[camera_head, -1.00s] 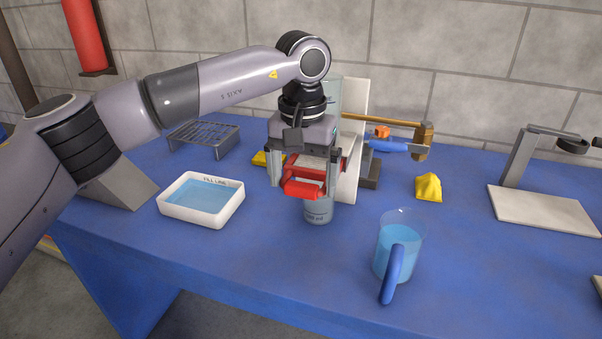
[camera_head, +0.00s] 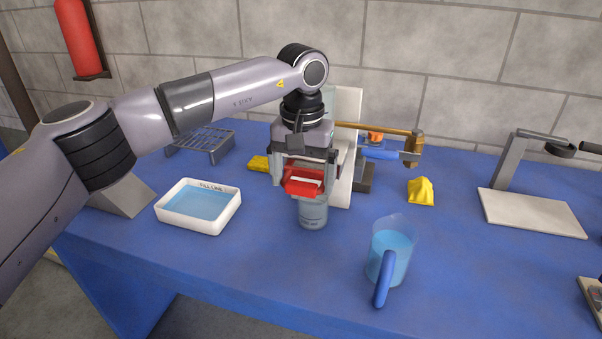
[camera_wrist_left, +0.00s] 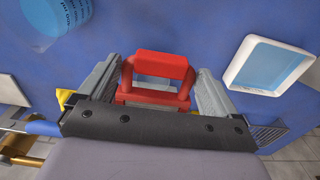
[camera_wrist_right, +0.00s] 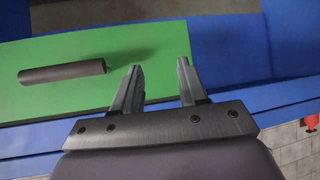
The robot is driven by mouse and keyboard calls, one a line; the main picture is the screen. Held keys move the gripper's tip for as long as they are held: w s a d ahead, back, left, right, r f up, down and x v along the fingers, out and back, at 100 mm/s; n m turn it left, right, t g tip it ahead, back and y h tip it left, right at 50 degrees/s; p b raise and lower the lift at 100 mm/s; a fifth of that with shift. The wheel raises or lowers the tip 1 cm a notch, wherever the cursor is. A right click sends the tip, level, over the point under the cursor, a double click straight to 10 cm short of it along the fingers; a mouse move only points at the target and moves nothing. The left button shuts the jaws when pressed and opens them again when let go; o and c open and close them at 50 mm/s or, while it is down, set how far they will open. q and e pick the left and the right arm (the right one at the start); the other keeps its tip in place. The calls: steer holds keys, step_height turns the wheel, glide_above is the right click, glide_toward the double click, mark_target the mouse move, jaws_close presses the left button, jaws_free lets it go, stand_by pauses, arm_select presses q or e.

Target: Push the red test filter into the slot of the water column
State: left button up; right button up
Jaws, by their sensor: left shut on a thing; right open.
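The red test filter (camera_head: 303,182) is a red frame with a loop handle. My left gripper (camera_head: 304,172) is shut on it, and the left wrist view shows the red filter (camera_wrist_left: 157,68) between the fingers. The water column is largely hidden behind the gripper; its white upright panel (camera_head: 346,135) shows at the right. A clear cylinder with bluish water (camera_head: 313,213) stands directly below the filter. The slot is hidden, so I cannot tell whether the filter is in it. My right gripper (camera_wrist_right: 160,85) is open and empty, above a green surface.
A white water tray (camera_head: 236,212) lies left and a blue-handled jug (camera_head: 383,283) front right. A dark rod (camera_wrist_right: 62,73) lies on the green surface (camera_wrist_right: 150,42).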

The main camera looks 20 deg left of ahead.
arm_select(q)
steer(key=shift+w+r, duration=0.1)
steer(key=shift+w, duration=0.05)
steer(key=o, duration=0.8)
arm_select(e)
steer(key=shift+r, duration=0.1)
arm_select(q)
steer(key=shift+r, duration=3.5)
arm_select(e)
steer(key=shift+f, duration=0.2)
